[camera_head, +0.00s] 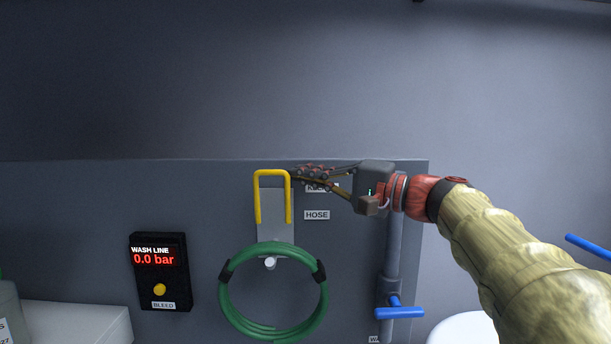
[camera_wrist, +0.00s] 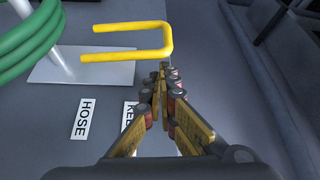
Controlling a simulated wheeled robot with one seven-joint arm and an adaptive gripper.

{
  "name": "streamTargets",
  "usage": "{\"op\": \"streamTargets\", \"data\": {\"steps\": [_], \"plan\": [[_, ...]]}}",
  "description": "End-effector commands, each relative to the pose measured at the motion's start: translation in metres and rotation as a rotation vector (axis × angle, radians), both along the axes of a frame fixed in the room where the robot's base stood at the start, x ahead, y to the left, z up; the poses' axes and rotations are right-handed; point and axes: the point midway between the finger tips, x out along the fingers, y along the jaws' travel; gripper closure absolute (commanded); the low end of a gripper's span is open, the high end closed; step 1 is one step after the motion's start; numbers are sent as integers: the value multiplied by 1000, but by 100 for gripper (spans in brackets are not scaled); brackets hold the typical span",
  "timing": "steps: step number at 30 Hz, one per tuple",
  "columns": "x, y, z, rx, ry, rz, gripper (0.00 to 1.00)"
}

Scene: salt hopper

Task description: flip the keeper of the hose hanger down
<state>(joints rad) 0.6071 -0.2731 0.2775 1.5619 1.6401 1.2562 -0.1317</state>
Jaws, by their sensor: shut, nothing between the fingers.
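The keeper is a yellow U-shaped bar (camera_head: 273,173) on the grey hanger plate (camera_head: 272,235). Its closed end is at the top and its two legs point down along the plate in the head view. In the wrist view the keeper (camera_wrist: 166,40) lies just beyond my fingertips. My gripper (camera_head: 297,173) comes in from the right, shut and empty, with its tips beside the keeper's upper right corner. I cannot tell whether they touch it. A coiled green hose (camera_head: 319,306) hangs on the peg (camera_head: 270,263) below the keeper.
A HOSE label (camera_head: 317,215) is right of the plate, and another label (camera_wrist: 130,115) is partly hidden by my gripper. A black gauge box (camera_head: 161,285) reads 0.0 bar at left. A pipe with a blue handle (camera_head: 400,312) stands lower right. The wall above is clear.

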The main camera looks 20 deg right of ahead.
Motion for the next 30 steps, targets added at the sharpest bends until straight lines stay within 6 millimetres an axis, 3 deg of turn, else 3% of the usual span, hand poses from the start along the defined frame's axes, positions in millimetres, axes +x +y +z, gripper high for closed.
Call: {"op": "streamTargets", "data": {"steps": [30], "plan": [[-13, 5, -5, -54, -131, 1, 100]]}}
